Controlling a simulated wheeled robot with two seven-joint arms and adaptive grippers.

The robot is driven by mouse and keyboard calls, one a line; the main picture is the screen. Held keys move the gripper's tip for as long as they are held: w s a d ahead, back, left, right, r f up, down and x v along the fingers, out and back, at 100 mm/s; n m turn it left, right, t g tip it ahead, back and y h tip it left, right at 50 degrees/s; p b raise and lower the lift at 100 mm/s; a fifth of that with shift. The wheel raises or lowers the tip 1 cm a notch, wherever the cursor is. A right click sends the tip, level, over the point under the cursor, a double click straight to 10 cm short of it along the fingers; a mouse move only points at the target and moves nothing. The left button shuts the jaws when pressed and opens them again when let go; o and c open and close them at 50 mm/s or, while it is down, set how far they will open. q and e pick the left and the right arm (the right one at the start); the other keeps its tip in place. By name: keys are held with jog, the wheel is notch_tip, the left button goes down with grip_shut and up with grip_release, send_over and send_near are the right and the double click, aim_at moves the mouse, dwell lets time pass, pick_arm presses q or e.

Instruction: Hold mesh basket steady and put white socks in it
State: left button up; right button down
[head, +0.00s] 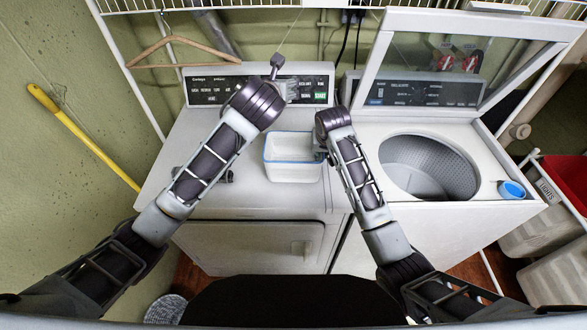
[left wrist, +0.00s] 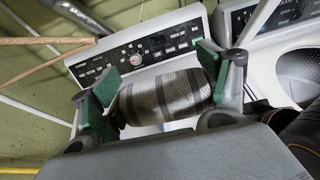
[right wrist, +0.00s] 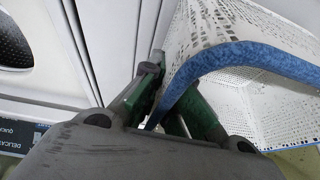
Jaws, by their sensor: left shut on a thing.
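The white mesh basket (head: 292,177) with a blue rim stands on top of the left machine in the head view; its perforated wall fills the right of the right wrist view (right wrist: 245,32). My right gripper (head: 322,155) is at the basket's right side, shut on its rim, with one finger on each side of the wall. My left gripper (head: 291,90) is raised behind the basket, near the control panel. It is shut on a rolled bundle, apparently the socks (left wrist: 165,97), pale with grey stripes. The basket's visible inside looks empty.
The right machine's lid is open over its drum (head: 428,167), and a blue cup (head: 511,189) sits at its right front corner. A wooden hanger (head: 180,50) hangs at the back left. A yellow pole (head: 85,138) leans on the wall. The left machine's top is mostly clear.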

pick_arm(q)
jog(key=d, duration=0.3)
jog(key=shift+w+d+f, duration=0.1)
jog(key=shift+w, duration=0.05)
notch_tip(320, 180, down, 10)
jog(key=y, duration=0.1)
jog(key=shift+s+f+n, duration=0.25)
jog(key=shift+s+n, duration=0.05)
jog(key=shift+n, duration=0.1)
jog(key=shift+f, duration=0.1)
jog(key=shift+f, duration=2.95)
